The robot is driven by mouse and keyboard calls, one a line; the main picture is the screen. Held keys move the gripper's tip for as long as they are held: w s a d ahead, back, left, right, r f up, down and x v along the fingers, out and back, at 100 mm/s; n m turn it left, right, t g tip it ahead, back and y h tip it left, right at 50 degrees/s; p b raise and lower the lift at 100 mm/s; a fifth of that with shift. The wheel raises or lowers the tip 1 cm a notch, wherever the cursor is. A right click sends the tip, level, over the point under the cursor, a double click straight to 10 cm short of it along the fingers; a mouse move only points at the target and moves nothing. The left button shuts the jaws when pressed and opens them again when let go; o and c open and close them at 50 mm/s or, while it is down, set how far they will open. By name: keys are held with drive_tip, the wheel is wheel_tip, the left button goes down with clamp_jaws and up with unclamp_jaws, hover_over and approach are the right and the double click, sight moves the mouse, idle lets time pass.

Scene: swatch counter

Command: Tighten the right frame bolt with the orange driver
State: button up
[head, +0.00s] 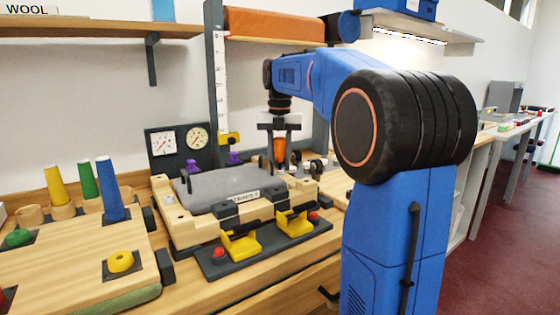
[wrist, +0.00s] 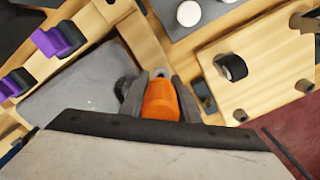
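The orange driver (head: 280,151) is upright, handle up, between the fingers of my gripper (head: 279,138). In the wrist view the orange handle (wrist: 160,101) fills the space between the two dark fingers (wrist: 160,84), which press on both sides of it. The driver is over the right part of the wooden frame (head: 183,224), which surrounds a grey sheet (head: 222,186). A small grey round piece (wrist: 160,72) shows just past the handle; I cannot tell if it is the bolt or part of the driver. The driver's tip is hidden.
Purple clamps (head: 233,157) stand along the frame's back edge. Yellow levers (head: 241,243) are in front. Several coloured cones, including a blue one (head: 110,189), stand at the left. Two dials (head: 197,138) are behind. A grey upright post (head: 217,80) is close to my arm.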

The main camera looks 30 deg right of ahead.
drive_tip(key=m, duration=0.7)
drive_tip(key=shift+w, duration=0.1)
drive_tip(key=m, duration=0.7)
drive_tip(key=shift+w+d+m, duration=0.1)
drive_tip(key=shift+m, duration=0.3)
drive_tip(key=o, duration=0.9)
